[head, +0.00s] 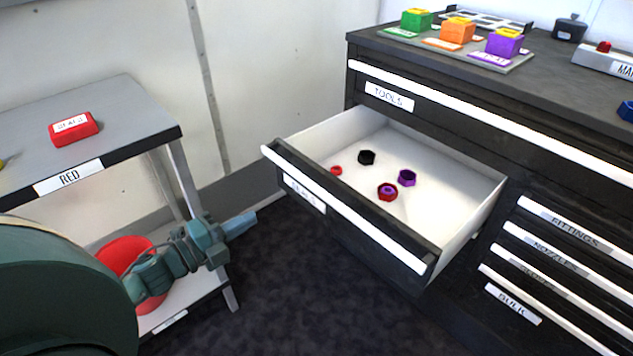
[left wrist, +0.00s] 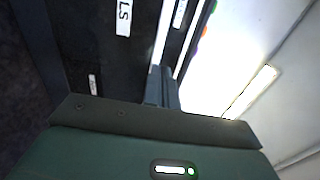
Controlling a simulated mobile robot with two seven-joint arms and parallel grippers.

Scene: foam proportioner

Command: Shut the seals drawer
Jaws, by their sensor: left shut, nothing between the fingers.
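The seals drawer (head: 345,212) stands pulled out of the dark cabinet, its white interior showing. It has a dark front, a white handle strip along the top edge and a label (head: 303,194) that is hard to read. Several small red, black and purple rings or nuts lie inside. My left gripper (head: 252,218) is shut and empty, left of the drawer front and apart from it in the head view. In the left wrist view the shut fingers (left wrist: 161,85) point toward a dark front with a white strip; contact cannot be told. My right gripper is not in view.
The closed tools drawer (head: 389,96) is above. Shut drawers labelled fittings, nozzles and bulk (head: 512,304) are at right. A grey side table (head: 100,105) with a red box (head: 73,128) stands left. Coloured blocks (head: 458,30) sit on the cabinet top. Dark floor is clear before the drawer.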

